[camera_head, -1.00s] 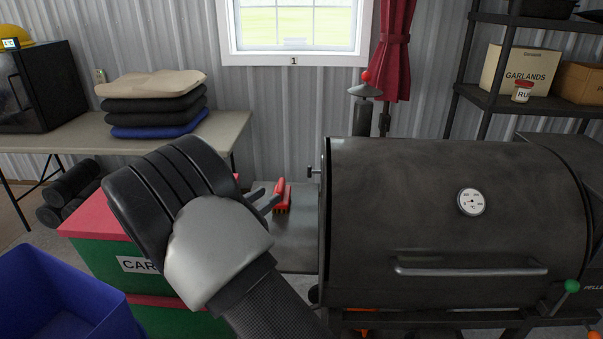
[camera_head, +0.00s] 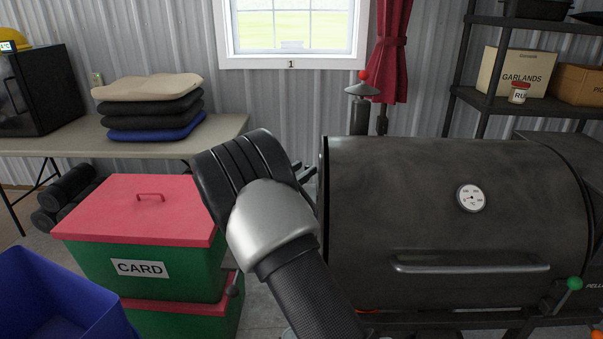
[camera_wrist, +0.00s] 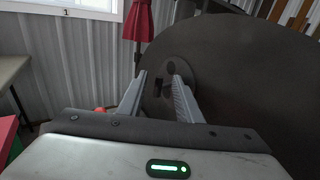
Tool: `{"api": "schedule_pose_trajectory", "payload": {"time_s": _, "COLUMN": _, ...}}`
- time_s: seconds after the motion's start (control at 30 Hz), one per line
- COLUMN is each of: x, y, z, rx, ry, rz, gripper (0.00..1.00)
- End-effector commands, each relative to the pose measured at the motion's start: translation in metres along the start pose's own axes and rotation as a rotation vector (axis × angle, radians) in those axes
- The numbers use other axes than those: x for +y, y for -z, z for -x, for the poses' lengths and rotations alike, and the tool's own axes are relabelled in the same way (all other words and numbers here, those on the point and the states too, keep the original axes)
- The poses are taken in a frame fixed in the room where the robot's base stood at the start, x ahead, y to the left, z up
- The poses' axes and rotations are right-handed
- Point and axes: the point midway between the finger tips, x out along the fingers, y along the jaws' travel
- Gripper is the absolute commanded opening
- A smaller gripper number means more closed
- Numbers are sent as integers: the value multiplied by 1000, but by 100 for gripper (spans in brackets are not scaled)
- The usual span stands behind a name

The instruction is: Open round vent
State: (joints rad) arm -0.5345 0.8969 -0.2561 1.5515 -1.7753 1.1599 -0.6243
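The round vent (camera_wrist: 174,68) is a grey disc on the dark flat end wall of the barrel smoker (camera_wrist: 225,70) in the wrist view. A small dark tab or knob (camera_wrist: 157,88) shows at its left, between my fingers in the picture. My gripper (camera_wrist: 160,77) is open with nothing visible between its fingers, and its right finger covers part of the vent. I cannot tell whether it touches the tab. In the head view, my gripper (camera_head: 304,174) is mostly hidden behind my arm, by the left end of the smoker (camera_head: 440,180). The vent is hidden there.
Red-lidded green boxes (camera_head: 140,210) stand left of my arm, with a blue bin (camera_head: 50,300) in front. A table with folded cushions (camera_head: 150,108) is behind. A chimney with a red knob (camera_head: 362,90) rises at the smoker's back left.

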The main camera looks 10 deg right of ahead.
Motion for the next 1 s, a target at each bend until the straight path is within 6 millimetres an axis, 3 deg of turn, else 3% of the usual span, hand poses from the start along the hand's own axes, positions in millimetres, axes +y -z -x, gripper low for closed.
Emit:
{"api": "schedule_pose_trajectory", "payload": {"time_s": 0.3, "x": 0, "y": 0, "z": -2, "rx": 0, "ry": 0, "rz": 1, "gripper": 30}}
{"api": "schedule_pose_trajectory", "payload": {"time_s": 0.5, "x": 0, "y": 0, "z": -2, "rx": 0, "ry": -1, "rz": 0, "gripper": 0}}
{"api": "schedule_pose_trajectory", "payload": {"time_s": 1.0, "x": -1, "y": -6, "z": -3, "rx": 62, "ry": 3, "rz": 41, "gripper": 0}}
